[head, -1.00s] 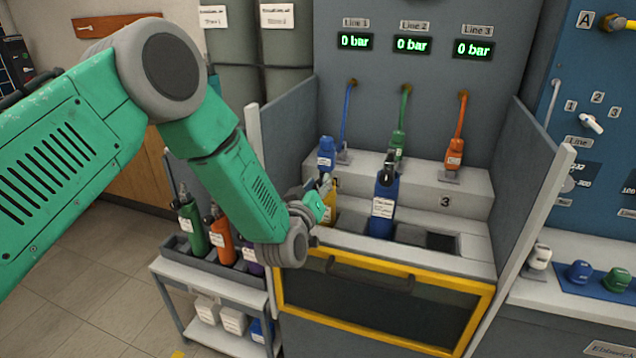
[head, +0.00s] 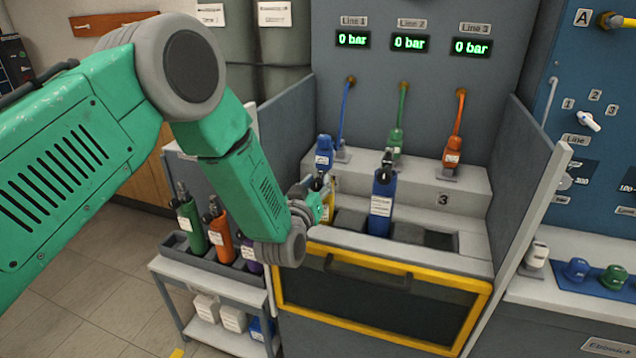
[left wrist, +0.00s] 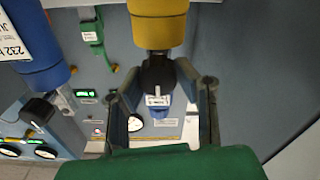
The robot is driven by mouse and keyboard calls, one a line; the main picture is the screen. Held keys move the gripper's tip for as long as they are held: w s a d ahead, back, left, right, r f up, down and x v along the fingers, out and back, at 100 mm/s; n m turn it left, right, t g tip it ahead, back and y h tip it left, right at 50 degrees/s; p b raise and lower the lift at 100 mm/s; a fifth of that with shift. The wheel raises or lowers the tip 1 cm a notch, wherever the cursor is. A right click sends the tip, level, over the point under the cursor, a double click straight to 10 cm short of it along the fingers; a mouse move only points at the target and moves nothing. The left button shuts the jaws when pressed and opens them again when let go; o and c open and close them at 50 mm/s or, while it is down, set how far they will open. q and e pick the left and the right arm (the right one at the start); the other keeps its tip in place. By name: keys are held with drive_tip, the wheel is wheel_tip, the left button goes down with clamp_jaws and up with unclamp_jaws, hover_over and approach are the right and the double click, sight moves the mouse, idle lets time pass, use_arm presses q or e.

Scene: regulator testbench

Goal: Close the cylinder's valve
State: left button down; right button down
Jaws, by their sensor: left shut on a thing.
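A yellow cylinder (head: 329,209) stands in the left slot of the bench, mostly hidden by my left gripper (head: 318,196). In the left wrist view the yellow cylinder (left wrist: 157,28) shows at the top, with a black valve (left wrist: 157,74) on its end. My left gripper (left wrist: 159,80) has its fingers around this black valve and is shut on it. A blue cylinder (head: 381,209) stands upright in the middle slot, and it also shows at the left of the wrist view (left wrist: 30,45). My right gripper is not in view.
Blue (head: 324,155), green (head: 396,140) and orange (head: 453,153) connectors stand on the ledge behind. All three line displays read 0 bar. A grey side wall (head: 279,133) is close to my left arm. The right slot (head: 440,240) looks empty.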

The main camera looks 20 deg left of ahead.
use_arm(q)
drive_tip(key=c, duration=1.6)
unclamp_jaws()
drive_tip(key=shift+s+a+f, duration=0.1)
drive_tip(key=shift+s+f, duration=0.1)
drive_tip(key=shift+f, duration=0.45)
drive_tip(key=o, duration=0.4)
drive_tip(key=shift+w+f, duration=0.1)
drive_tip(key=shift+w, duration=0.05)
drive_tip(key=shift+w+a, duration=0.1)
drive_tip(key=shift+w, duration=0.15)
drive_tip(key=shift+s+r, duration=0.25)
drive_tip(key=shift+s, duration=0.05)
drive_tip(key=s, duration=1.1)
drive_tip(key=shift+s+f, duration=0.15)
drive_tip(key=shift+s, duration=0.05)
drive_tip(key=shift+a, duration=0.1)
